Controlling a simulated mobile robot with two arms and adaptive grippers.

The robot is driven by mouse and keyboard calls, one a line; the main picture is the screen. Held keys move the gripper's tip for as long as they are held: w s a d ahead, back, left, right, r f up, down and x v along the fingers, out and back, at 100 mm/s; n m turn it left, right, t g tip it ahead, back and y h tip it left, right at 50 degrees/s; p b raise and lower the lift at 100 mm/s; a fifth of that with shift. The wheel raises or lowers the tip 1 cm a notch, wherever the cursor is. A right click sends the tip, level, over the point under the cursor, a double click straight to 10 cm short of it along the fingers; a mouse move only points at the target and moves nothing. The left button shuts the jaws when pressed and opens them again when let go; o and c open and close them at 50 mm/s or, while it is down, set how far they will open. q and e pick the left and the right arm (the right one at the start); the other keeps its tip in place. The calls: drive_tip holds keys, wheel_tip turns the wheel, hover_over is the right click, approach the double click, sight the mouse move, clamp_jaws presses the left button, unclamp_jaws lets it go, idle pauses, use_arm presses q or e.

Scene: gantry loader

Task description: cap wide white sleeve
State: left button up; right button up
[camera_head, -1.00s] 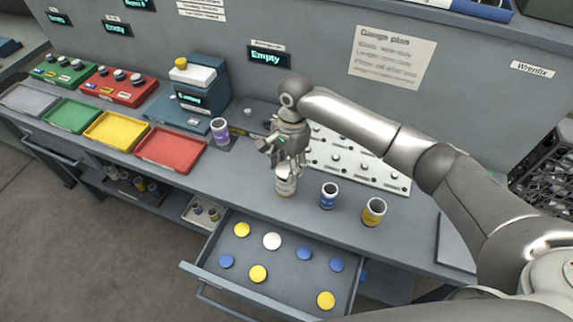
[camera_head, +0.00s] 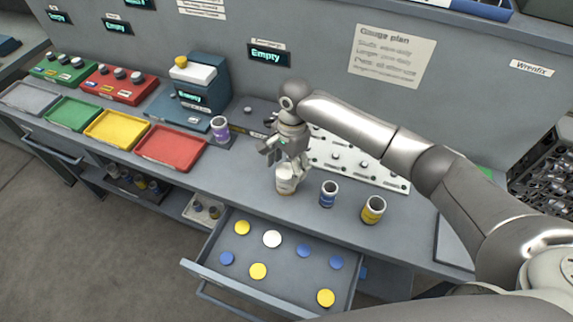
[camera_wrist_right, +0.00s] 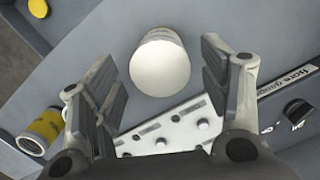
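The wide white sleeve (camera_head: 286,185) stands upright on the bench below my right gripper (camera_head: 288,163). In the right wrist view the sleeve (camera_wrist_right: 160,62) shows a plain white, closed-looking round face, with no dark bore visible. The fingers of my right gripper (camera_wrist_right: 163,90) are spread apart, with clear gaps on both sides and nothing held. A white cap (camera_head: 272,239) lies in the open drawer (camera_head: 215,257) among several yellow and blue caps. My left gripper is not in view.
A blue sleeve (camera_head: 329,194) and a yellow sleeve (camera_head: 373,210) stand open-topped to the right. A purple sleeve (camera_head: 220,128) stands to the left. A white pegged board (camera_head: 340,150) lies behind. Coloured trays, including a red one (camera_head: 171,148), line the left bench.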

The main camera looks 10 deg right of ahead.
drive_tip(key=shift+r, duration=0.1)
wheel_tip(320, 180, up, 12)
drive_tip(key=d, duration=0.1)
drive_tip(key=shift+w, duration=0.45)
drive_tip(key=shift+f, duration=0.25)
idle(0.3)
